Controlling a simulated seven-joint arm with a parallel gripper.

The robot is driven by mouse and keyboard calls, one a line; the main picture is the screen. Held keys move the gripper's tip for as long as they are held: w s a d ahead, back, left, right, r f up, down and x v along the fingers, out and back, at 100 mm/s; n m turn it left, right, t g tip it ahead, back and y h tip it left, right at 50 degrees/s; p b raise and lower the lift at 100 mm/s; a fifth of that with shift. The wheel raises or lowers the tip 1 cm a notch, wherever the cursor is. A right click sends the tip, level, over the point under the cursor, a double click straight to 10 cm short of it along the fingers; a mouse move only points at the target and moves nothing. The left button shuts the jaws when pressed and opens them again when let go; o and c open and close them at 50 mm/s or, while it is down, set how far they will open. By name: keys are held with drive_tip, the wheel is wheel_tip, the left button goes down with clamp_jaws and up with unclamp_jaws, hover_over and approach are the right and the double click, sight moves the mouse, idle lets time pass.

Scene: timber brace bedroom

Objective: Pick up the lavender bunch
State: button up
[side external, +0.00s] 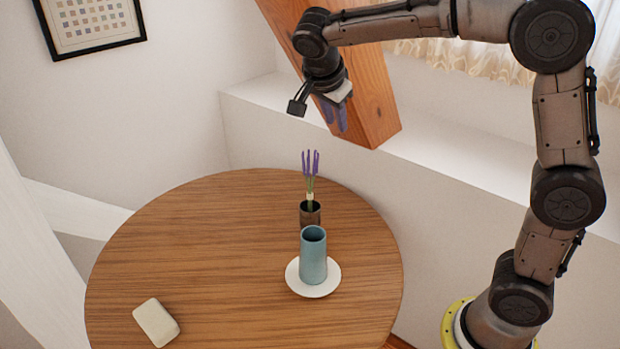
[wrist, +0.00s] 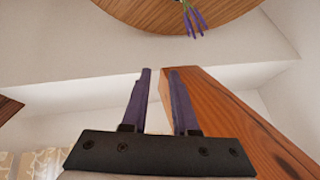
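The lavender bunch (side external: 310,165) has purple tips and green stems with a pale band. It stands upright in a small dark brown cup (side external: 309,214) on the round wooden table (side external: 200,235). In the wrist view, its purple tips (wrist: 195,20) show at the top edge, with the rest cut off. My gripper (side external: 335,120) is high above the table's far side, above the lavender and apart from it. In the wrist view, my gripper's two purple fingers (wrist: 158,71) stand apart with nothing between them.
A blue-green cylindrical vase (side external: 313,256) stands on a white saucer (side external: 300,290), just in front of the cup. A cream block (side external: 156,322) lies at the table's front left. A slanted timber beam (side external: 365,90) is right behind my gripper in the side view.

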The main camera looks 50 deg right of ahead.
sight(308, 205)
drive_tip(key=w+a+f+g+h, duration=0.1)
drive_tip(key=w+a+f, duration=0.2)
drive_tip(key=w+f, duration=0.55)
drive_tip(key=w+a+f+g+h, duration=0.1)
drive_tip(key=w+a+f+h, duration=0.15)
drive_tip(key=f, duration=1.15)
drive_tip(key=shift+n+y, duration=0.3)
drive_tip(key=shift+y, duration=0.05)
drive_tip(key=shift+d+r+x, duration=0.15)
drive_tip(key=shift+x, duration=3.05)
drive_tip(key=shift+d+r+x, duration=0.1)
drive_tip(key=shift+r+x, duration=0.05)
drive_tip(key=shift+x, duration=3.05)
drive_tip(key=shift+w, duration=0.15)
clamp_jaws()
